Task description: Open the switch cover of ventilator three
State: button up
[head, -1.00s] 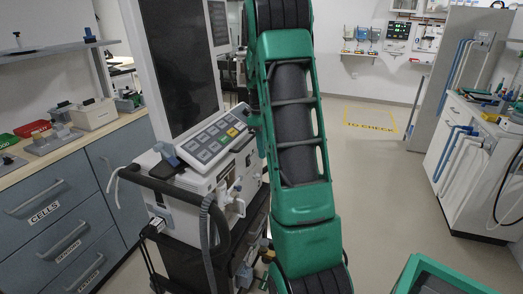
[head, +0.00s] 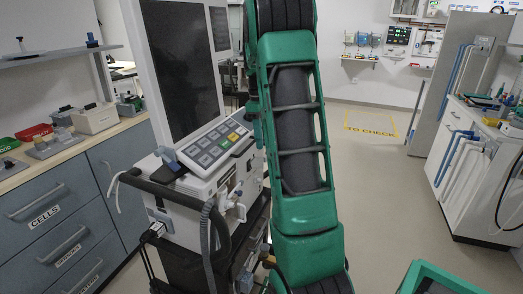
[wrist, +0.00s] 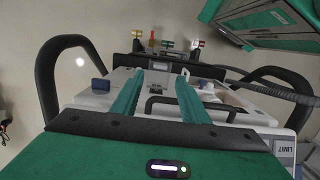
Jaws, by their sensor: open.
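A white ventilator (head: 205,190) with a grey keypad panel stands left of my arm in the head view. In the wrist view the ventilator's top (wrist: 118,82) lies ahead of and below my gripper (wrist: 162,80). Its two green fingers are apart with nothing between them. Which ventilator is number three is not readable.
Black curved handles (wrist: 62,75) flank the ventilator's top. A drawer counter (head: 70,205) with trays stands at the left, and a white cabinet (head: 475,180) at the right. The floor (head: 380,190) between my arm and that cabinet is clear.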

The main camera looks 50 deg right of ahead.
jog(key=shift+w+a+r, duration=0.1)
jog(key=shift+w+r, duration=0.05)
jog(key=shift+r, duration=0.9)
jog(key=shift+w+r, duration=0.1)
jog(key=shift+r, duration=0.9)
jog(key=s+a+f+m, duration=0.1)
jog(key=s+a+m, duration=0.2)
jog(key=s+a, duration=0.5)
jog(key=s+a+f+m, duration=0.2)
jog(key=s+a+m, duration=0.1)
jog(key=s+a, duration=0.5)
jog(key=s+a+f+m+t, duration=0.1)
jog(key=s+a+m, duration=0.3)
jog(key=s+a, duration=0.4)
jog(key=s+f, duration=0.1)
jog(key=s, duration=0.3)
jog(key=shift+s+a+f+y, duration=0.15)
jog(key=shift+a+f+y, duration=0.1)
jog(key=shift+a+y, duration=0.1)
